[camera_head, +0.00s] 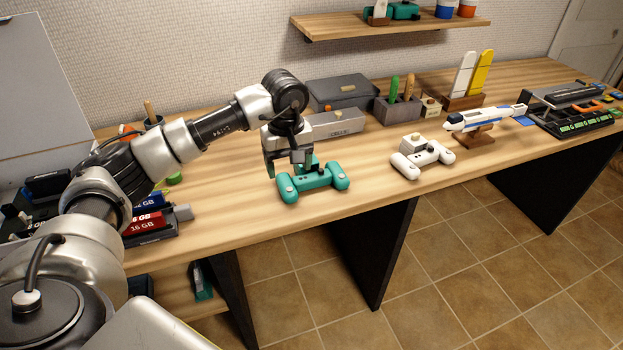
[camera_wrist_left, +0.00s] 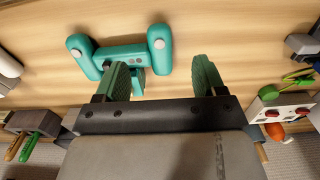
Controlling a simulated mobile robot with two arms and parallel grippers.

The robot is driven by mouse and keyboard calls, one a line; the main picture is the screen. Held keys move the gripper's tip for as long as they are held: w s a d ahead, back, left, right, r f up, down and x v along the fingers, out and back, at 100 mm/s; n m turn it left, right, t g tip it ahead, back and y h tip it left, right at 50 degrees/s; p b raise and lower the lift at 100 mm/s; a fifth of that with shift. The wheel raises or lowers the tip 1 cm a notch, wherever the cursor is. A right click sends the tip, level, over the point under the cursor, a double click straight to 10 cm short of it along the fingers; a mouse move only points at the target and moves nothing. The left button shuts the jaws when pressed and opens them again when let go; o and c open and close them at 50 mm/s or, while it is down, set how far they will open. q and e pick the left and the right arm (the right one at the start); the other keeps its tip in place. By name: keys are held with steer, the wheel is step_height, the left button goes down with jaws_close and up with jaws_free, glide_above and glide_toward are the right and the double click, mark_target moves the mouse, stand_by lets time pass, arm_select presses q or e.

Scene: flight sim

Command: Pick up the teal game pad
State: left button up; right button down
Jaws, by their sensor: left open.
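The teal game pad (camera_head: 318,183) lies on the wooden desk near its front edge, below and beside my left gripper (camera_head: 288,168). In the left wrist view the teal game pad (camera_wrist_left: 122,55) is at the top, left of centre, with two rounded grips and a grey-buttoned middle. My left gripper (camera_wrist_left: 163,80) is open with green-padded fingers and nothing held between them. One finger overlaps part of the pad in that view and hides some of it. I cannot tell whether they touch. My right gripper is not in view.
A white game pad (camera_head: 424,157) sits further right on the desk. A grey box (camera_head: 333,124) and an organiser (camera_head: 398,108) stand behind. A model plane (camera_head: 485,120) is on a wooden stand. Memory boxes (camera_head: 145,222) lie left, near my arm. Bare desk lies around the teal pad.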

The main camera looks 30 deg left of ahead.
mark_target(291, 193)
arm_select(q)
step_height(291, 193, down, 4)
steer(key=shift+r, duration=0.25)
steer(key=shift+d+f+p, duration=0.15)
steer(key=shift+f+p, duration=0.6)
steer(key=shift+f, duration=1.95)
steer(key=c, duration=1.1)
